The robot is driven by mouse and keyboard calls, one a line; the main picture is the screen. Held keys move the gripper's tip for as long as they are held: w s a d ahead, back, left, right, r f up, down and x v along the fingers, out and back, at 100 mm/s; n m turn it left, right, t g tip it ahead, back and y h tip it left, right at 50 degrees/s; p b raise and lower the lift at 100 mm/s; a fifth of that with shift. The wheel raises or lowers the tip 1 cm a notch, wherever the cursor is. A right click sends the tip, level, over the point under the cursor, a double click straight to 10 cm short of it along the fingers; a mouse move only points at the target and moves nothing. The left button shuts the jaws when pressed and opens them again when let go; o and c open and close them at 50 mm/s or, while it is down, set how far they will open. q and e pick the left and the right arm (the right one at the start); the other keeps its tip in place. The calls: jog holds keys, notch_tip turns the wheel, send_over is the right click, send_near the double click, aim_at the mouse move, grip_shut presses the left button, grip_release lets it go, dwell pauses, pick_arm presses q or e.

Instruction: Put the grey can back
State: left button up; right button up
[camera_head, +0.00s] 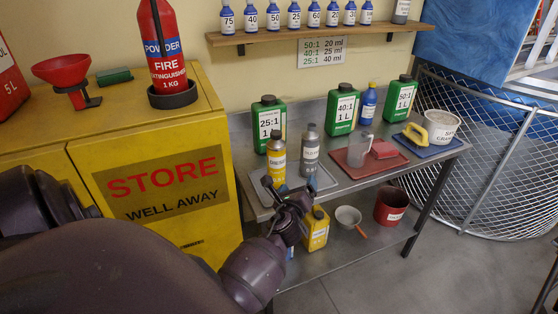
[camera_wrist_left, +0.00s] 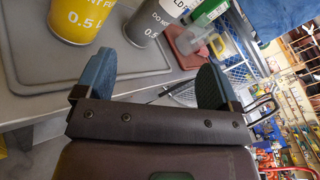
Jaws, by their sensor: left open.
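The grey can (camera_head: 310,148), with a white label, stands upright at the back of the grey tray (camera_head: 326,184) on the metal bench. It also shows in the left wrist view (camera_wrist_left: 146,22), beyond my fingers, its top cut off. A yellow can (camera_head: 276,160) stands to its left; it also shows in the left wrist view (camera_wrist_left: 76,18). My left gripper (camera_head: 290,183) is open and empty at the front of the tray, nearer the camera than both cans. In the left wrist view its fingers (camera_wrist_left: 153,82) are wide apart, with nothing between them.
Green jugs (camera_head: 268,121) and a blue bottle (camera_head: 368,103) line the bench back. Right of the tray are a red tray (camera_head: 349,172) with a clear bottle (camera_head: 360,147) and a blue tray (camera_head: 437,151). A shelf (camera_head: 300,34) of small bottles hangs above; a yellow cabinet (camera_head: 215,160) stands left.

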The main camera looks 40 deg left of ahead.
pick_arm(q)
jog(key=s+d+f+n+g+h, duration=0.1)
jog(key=s+d+f+n+h, duration=0.3)
jog(key=s+n, duration=0.7)
jog(key=s+d+f+n+g+h, duration=0.2)
jog(key=s+d+f+n+h, duration=0.2)
jog(key=s+d+f+n, duration=0.4)
jog(key=s+d+n, duration=0.1)
jog(key=s+n, duration=0.2)
jog(key=s, duration=0.2)
jog(key=shift+d+f+n+g, duration=0.25)
jog(key=shift+d+n+g, duration=0.05)
jog(key=shift+d+n, duration=0.1)
jog(key=shift+w, duration=0.1)
jog(key=shift+f, duration=0.15)
